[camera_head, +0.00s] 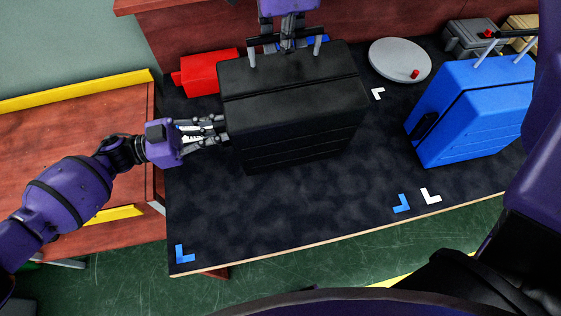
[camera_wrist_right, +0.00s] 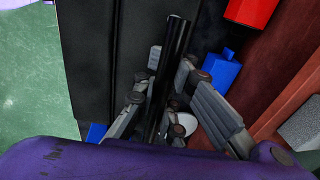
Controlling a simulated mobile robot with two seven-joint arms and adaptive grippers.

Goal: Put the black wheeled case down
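The black wheeled case (camera_head: 300,125) is upright over the dark tabletop, left of its middle. I cannot tell whether its underside touches the top. My right gripper (camera_head: 287,46) is above its back edge, shut on the black bar of its pull handle (camera_head: 252,60). In the right wrist view the bar (camera_wrist_right: 174,50) runs between the fingers of the right gripper (camera_wrist_right: 160,98), beside the case (camera_wrist_right: 105,60). My left gripper (camera_head: 222,128) is at the case's left side, its fingers closed there; the case's side hides the exact grip.
The dark table (camera_head: 290,215) has clear room in front, with blue (camera_head: 183,254) and white (camera_head: 430,196) corner marks. A blue case (camera_head: 470,110) stands right. A red object (camera_head: 205,73), a round grey object (camera_head: 399,60) and a grey case (camera_head: 470,38) are at the back.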

